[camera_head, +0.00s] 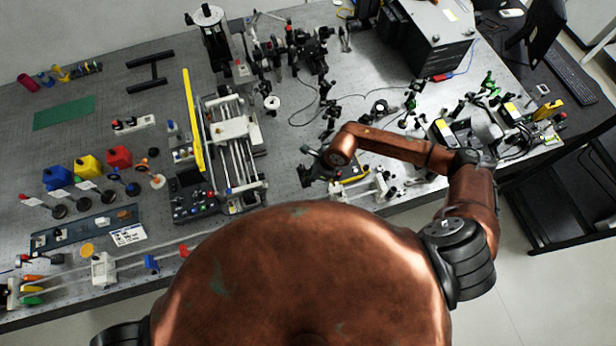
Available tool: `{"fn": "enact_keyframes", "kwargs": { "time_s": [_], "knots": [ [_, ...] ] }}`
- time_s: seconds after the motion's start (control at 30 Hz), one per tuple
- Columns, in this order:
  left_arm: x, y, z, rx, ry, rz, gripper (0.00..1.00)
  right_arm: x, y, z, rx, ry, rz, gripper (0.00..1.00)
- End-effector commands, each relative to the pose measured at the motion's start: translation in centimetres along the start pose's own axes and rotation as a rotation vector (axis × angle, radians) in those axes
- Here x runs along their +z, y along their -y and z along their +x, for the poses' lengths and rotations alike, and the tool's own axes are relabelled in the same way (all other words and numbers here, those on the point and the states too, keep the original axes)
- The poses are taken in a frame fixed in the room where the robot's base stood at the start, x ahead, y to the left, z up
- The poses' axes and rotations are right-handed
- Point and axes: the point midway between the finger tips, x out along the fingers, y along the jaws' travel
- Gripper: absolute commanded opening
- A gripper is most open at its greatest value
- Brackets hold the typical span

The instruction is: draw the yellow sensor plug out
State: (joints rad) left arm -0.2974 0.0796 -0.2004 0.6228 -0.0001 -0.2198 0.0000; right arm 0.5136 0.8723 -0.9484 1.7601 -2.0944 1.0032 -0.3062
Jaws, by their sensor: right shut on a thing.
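My right gripper (306,172) is low over the bench, just right of the rail stage. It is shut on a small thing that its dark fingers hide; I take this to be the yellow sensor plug. I cannot make out the plug's own surface or whether it still sits in a socket. My left gripper is not in view.
The metal rail stage (232,128) with a long yellow bar (193,120) stands left of my right gripper. A small rail assembly (362,190) lies under my right forearm. Optics mounts and a loose cable (300,112) lie beyond. A green mat (64,113) is far left.

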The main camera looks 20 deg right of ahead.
Motion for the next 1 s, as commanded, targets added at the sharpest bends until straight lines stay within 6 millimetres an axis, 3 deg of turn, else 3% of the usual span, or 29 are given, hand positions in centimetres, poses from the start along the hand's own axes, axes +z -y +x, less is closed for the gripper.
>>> {"fn": "enact_keyframes", "kwargs": {
  "time_s": [0.27,1.0],
  "knots": [
    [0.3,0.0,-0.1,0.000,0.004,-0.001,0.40,0.0,0.0,-0.1,-0.001,-0.001,0.000,0.00],
    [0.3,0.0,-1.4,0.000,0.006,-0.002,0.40,1.1,0.0,-2.6,-0.001,0.000,-0.001,0.00]
  ]
}}
